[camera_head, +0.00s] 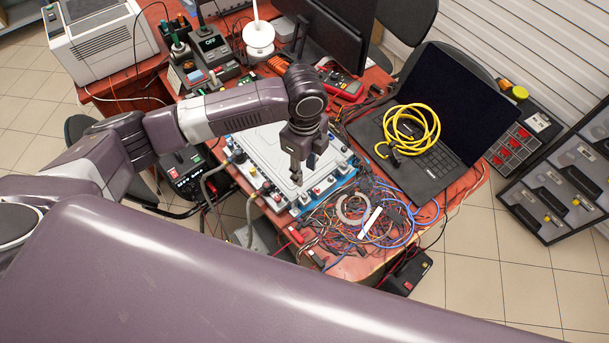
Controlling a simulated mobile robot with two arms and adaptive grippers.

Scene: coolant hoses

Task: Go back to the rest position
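My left arm comes in from the left and my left gripper (304,171) points down over the white and blue unit (262,155) on the red table. Its two dark fingers look apart, with a small gap and nothing seen between them. Whether the fingertips touch the unit cannot be told from this angle. Gray hoses (250,217) run from the unit's near left side. My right gripper is not in view.
A tangle of wires (378,212) lies right of the unit. A laptop (425,150) holds a coiled yellow cable (410,122). A multimeter (343,85), soldering station (208,47) and monitor stand behind. A printer (100,38) is at upper left. Tiled floor (490,265) is clear at lower right.

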